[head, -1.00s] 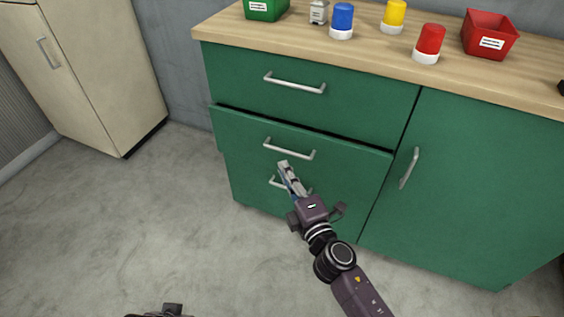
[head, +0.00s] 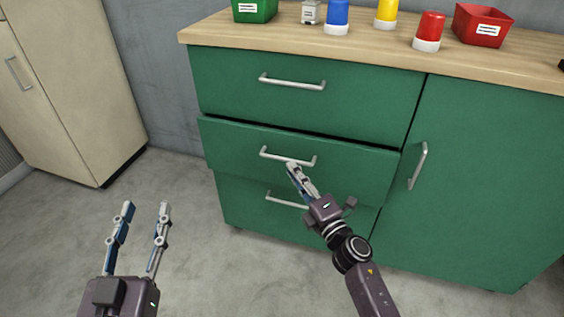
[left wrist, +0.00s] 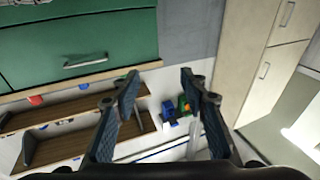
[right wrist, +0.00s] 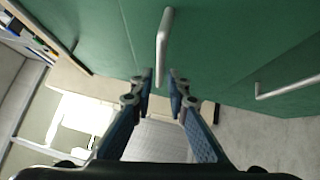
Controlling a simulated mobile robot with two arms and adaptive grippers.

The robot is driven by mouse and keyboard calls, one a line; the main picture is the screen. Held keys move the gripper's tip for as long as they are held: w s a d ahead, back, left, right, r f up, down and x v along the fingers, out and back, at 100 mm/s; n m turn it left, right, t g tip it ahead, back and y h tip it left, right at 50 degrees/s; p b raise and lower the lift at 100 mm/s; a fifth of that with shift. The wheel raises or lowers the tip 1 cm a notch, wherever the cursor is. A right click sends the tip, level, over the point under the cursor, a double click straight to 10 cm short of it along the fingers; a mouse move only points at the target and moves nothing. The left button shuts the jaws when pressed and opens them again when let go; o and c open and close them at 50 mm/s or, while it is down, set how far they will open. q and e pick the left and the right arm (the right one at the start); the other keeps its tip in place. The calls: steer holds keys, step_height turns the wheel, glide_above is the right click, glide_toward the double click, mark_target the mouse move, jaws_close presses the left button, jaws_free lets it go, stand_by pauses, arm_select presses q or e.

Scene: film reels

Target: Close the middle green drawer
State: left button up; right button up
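The middle green drawer (head: 235,148) stands partly out of the cabinet, with a dark gap along its top edge. Its silver handle (head: 287,158) runs across the front. My right gripper (head: 291,167) is at the drawer front, by the handle.
The top drawer (head: 225,80) and lower drawer (head: 240,205) look shut. A cabinet door (head: 490,180) is at the right. Bins and colored containers stand on the wooden top (head: 380,42). A beige cabinet (head: 75,80) is at the left. The floor (head: 50,240) in front is clear.

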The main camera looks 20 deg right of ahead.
mark_target(285, 160)
arm_select(q)
steer(key=shift+s+d+r+t, duration=0.1)
steer(key=shift+s+r+t, duration=0.1)
steer(key=shift+r+t, duration=0.95)
arm_select(e)
steer(key=shift+x, duration=2.8)
arm_select(q)
steer(key=shift+r+g, duration=0.3)
steer(key=shift+g, duration=0.05)
arm_select(e)
steer(key=shift+c, duration=0.4)
jaws_close()
arm_select(q)
steer(key=shift+b, duration=0.3)
